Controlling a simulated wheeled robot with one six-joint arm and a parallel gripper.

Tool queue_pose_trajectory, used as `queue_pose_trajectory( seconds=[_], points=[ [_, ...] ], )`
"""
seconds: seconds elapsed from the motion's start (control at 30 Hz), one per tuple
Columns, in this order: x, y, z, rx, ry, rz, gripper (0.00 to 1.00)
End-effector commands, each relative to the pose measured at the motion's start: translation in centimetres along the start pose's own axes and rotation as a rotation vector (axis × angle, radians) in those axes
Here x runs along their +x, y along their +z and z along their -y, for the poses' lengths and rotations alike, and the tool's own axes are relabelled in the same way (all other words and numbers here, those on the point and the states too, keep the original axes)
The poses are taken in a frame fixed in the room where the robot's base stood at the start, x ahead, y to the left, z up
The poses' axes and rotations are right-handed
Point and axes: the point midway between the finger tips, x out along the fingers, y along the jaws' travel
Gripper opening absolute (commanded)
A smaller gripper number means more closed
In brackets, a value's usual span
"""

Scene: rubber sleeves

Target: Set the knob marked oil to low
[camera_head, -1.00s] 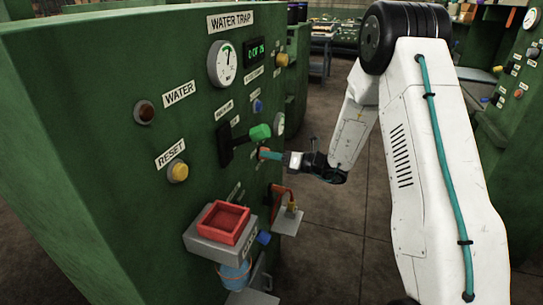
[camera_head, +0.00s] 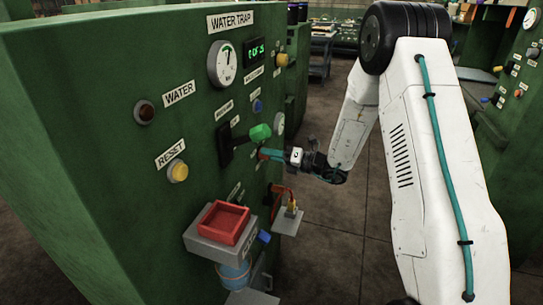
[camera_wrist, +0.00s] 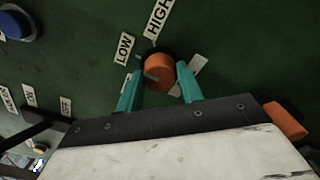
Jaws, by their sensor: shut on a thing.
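In the wrist view an orange round knob (camera_wrist: 162,68) on the green panel sits between the teal fingers of my gripper (camera_wrist: 159,74). The fingers are shut on its sides. A small grey pointer bar lies on the knob's left lower part. A LOW label (camera_wrist: 124,48) is at the knob's upper left and a HIGH label (camera_wrist: 158,18) above it. Another pale label at its right is partly behind a finger and unreadable. I cannot read the word oil. In the head view my gripper (camera_head: 261,153) meets the panel below the green-handled lever; the knob is mostly hidden there.
The green-handled lever (camera_head: 260,132) sticks out just above my gripper. A yellow reset button (camera_head: 178,171) is to the left.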

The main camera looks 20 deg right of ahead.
Motion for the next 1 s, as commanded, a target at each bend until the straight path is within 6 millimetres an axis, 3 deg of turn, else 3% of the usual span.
queue_pose_trajectory(
  seconds=[0.07, 0.1, 0.17, 0.53, 1.0],
  points=[
    [0.0, 0.0, 0.0, 0.0, -0.001, 0.0, 0.14],
    [0.0, 0.0, 0.0, 0.0, -0.001, 0.0, 0.42],
    [0.0, 0.0, 0.0, 0.0, -0.001, 0.0, 0.58],
    [-0.7, 0.1, 0.1, -0.001, -0.002, 0.002, 0.58],
    [-7.4, 0.1, 0.1, 0.0, -0.002, 0.002, 0.58]
  ],
)
